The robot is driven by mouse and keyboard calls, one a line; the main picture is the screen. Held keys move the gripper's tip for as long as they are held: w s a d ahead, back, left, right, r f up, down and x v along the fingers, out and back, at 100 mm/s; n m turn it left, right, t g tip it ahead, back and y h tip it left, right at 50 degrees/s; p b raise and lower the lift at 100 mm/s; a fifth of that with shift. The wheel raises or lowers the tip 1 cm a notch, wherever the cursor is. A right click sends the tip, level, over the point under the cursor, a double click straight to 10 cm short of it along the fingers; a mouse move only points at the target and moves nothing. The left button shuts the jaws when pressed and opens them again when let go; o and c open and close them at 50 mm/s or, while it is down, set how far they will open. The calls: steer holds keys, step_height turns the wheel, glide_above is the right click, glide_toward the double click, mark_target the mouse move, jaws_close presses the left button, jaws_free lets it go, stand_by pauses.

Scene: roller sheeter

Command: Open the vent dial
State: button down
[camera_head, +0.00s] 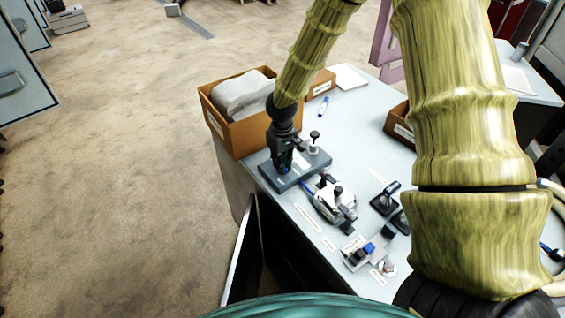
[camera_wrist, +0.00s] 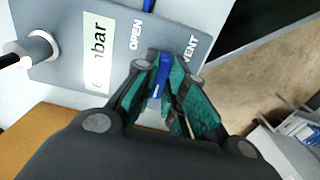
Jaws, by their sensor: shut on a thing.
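The vent dial (camera_wrist: 160,72) is a blue bar-shaped knob on a grey panel (camera_wrist: 70,72) marked "OPEN", "VENT" and "mbar". My gripper (camera_wrist: 164,88) is shut on the blue dial in the wrist view, one finger on each side, and the fingers hide part of it. The dial's bar runs roughly toward the lettered panel's upper edge, slightly tilted. In the head view my gripper (camera_head: 284,164) points down onto the left end of the grey panel block (camera_head: 311,172), which lies on the table. The dial is mostly hidden there.
A grey cylindrical post (camera_wrist: 38,47) with a black stem stands on the panel. A cardboard box with grey contents (camera_head: 252,135) is just behind my gripper. A clamp-like device (camera_head: 333,200) and several small controls sit toward the front. The table's left edge is close.

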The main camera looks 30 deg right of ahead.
steer(key=shift+f+m, duration=0.1)
steer(key=shift+m, duration=0.2)
steer(key=m+b, duration=0.1)
steer(key=m, duration=0.2)
steer(key=shift+w+b, duration=0.1)
steer(key=shift+b, duration=0.25)
steer(key=m, duration=0.5)
steer(key=shift+b, duration=0.35)
steer(key=m, duration=0.4)
steer(key=shift+m, duration=0.3)
steer(key=m, duration=0.4)
steer(key=shift+m, duration=0.3)
steer(key=c, duration=1.5)
jaws_free()
steer(key=shift+d, duration=0.1)
